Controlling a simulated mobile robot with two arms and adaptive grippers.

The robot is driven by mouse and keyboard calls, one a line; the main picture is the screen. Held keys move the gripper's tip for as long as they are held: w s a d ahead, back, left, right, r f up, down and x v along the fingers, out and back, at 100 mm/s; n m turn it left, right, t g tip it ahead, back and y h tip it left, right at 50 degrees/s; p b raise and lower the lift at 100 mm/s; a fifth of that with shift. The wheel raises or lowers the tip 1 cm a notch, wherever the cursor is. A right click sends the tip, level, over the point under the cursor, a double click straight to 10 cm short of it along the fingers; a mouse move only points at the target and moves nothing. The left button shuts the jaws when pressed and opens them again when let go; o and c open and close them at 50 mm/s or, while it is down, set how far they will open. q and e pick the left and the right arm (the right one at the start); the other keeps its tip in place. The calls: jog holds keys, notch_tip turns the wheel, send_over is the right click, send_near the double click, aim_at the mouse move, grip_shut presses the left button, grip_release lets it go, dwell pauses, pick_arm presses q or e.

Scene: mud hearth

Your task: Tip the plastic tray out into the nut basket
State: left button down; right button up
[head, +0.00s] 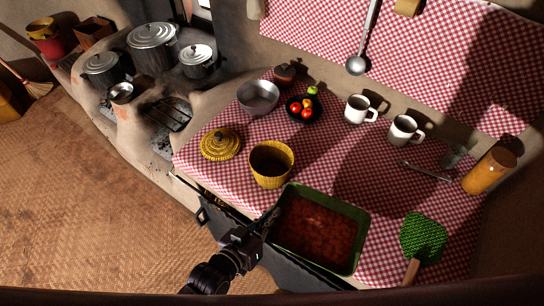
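The plastic tray (364,232) is green and rectangular, full of small reddish-brown pieces. It is at the front edge of the checked counter, seemingly level. The nut basket (272,177) is a yellow woven round basket with an open top and dark inside, standing upright just behind and left of the tray. A yellow woven lid (220,144) lies to its left. My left gripper (270,218) is at the tray's left rim, with its fingertips against or over it. I cannot tell whether the fingers are closed on the rim. My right gripper is not in view.
A green fly swatter-like paddle (424,236) lies right of the tray. Behind are a metal bowl (258,97), a dark bowl of tomatoes (303,108), white mugs (356,109) and an orange jar (488,171). The counter's middle right is mostly clear.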

pick_arm(q)
jog(key=shift+w+r, duration=0.3)
jog(key=shift+w, duration=0.05)
jog(key=w+a+r+n+g+h, duration=0.2)
jog(key=w+a+r+n+g, duration=0.2)
jog(key=w+r, duration=0.2)
jog(key=shift+r+n+g+p, duration=0.15)
jog(key=shift+n+g+p, duration=0.15)
jog(key=shift+n+g, duration=0.1)
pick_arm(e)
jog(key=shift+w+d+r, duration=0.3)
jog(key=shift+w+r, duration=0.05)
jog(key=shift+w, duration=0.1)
pick_arm(q)
jog(key=shift+w+a+b, duration=0.1)
jog(key=shift+w+b, duration=0.25)
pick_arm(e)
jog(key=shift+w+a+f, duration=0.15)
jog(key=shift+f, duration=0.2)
pick_arm(q)
jog(key=shift+s, duration=0.1)
dwell(0.4)
